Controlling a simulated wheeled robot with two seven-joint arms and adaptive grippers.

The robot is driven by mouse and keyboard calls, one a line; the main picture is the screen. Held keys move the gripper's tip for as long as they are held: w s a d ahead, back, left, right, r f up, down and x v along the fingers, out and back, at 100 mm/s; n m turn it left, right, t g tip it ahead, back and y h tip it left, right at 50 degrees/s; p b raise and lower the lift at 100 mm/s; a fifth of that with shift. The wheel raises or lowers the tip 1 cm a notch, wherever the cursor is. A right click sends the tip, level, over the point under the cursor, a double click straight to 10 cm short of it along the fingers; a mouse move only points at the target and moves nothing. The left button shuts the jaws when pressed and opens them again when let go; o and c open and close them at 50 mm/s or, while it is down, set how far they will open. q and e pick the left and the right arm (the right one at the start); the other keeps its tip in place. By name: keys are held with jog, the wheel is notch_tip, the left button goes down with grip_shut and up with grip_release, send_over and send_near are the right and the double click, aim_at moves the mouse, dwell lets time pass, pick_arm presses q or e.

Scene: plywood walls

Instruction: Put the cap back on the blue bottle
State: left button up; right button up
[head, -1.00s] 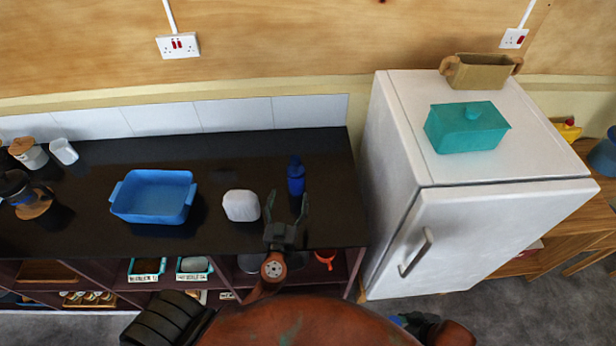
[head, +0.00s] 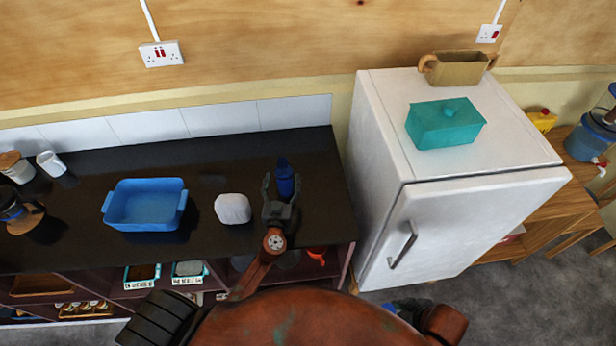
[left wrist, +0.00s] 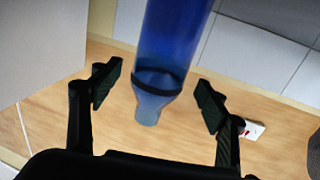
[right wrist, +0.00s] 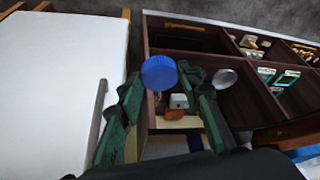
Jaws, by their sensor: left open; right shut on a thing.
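The blue bottle (head: 285,174) stands upright on the dark counter, toward its right end. My left gripper (head: 281,186) is open, with its fingers on either side of the bottle. In the left wrist view the bottle (left wrist: 172,45) rises between the two fingers, with visible gaps to both. Its narrower pale-blue neck also shows, with no cap on it. My right gripper (right wrist: 160,80) is shut on the blue cap (right wrist: 159,71), held at the fingertips. It is low in front of the fridge, away from the counter top.
A white rounded object (head: 232,208) sits just left of the bottle, and a blue tub (head: 146,222) further left. The white fridge (head: 450,225) stands right of the counter, with a teal box (head: 446,128) on top. Open shelves (right wrist: 195,38) are below the counter.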

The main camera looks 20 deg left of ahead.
pick_arm(q)
jog(key=p+x, duration=0.1)
jog(key=x, duration=0.2)
jog(key=shift+w, duration=0.2)
pick_arm(e)
jog(key=shift+r, duration=0.8)
pick_arm(q)
jog(key=shift+c, duration=0.4)
jog(key=c, duration=1.5)
jog(key=shift+c, duration=0.2)
jog(key=shift+r, duration=0.2)
